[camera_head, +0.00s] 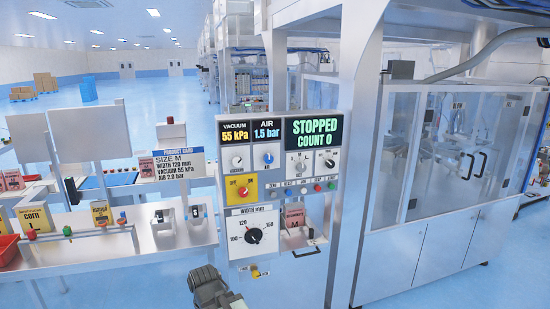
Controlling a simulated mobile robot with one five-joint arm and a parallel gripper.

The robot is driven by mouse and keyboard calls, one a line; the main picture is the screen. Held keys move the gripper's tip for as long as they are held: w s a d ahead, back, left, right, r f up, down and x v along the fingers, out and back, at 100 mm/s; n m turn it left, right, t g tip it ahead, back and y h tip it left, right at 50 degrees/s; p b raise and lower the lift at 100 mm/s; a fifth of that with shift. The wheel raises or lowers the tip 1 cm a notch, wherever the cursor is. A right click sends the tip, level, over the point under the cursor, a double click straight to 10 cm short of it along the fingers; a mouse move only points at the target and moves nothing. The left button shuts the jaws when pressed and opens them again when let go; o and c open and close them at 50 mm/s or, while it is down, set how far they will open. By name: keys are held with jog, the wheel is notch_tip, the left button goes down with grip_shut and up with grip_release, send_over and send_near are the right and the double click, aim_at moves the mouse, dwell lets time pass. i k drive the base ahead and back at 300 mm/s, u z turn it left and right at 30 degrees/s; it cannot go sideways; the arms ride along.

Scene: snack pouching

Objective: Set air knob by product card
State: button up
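The blue air knob (268,158) sits on the grey control panel (334,136), under the air display (267,131), which reads 1.5 bar. The product card (173,163) stands at the left on the table. It reads size M, width 120 mm, vacuum 55 kPa, air 2.0 bar. My gripper (234,301) is at the bottom edge, below the panel and well away from the knob. Its fingers are dark and partly cut off, so I cannot tell whether it is open.
The display (313,132) reads stopped, count 0. A table (120,246) with small items lies left; a glass-sided machine (455,150) stands right.

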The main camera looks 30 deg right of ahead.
aim_at(268, 159)
jog(key=u, duration=0.05)
jog(key=i, duration=1)
jog(key=u, duration=0.65)
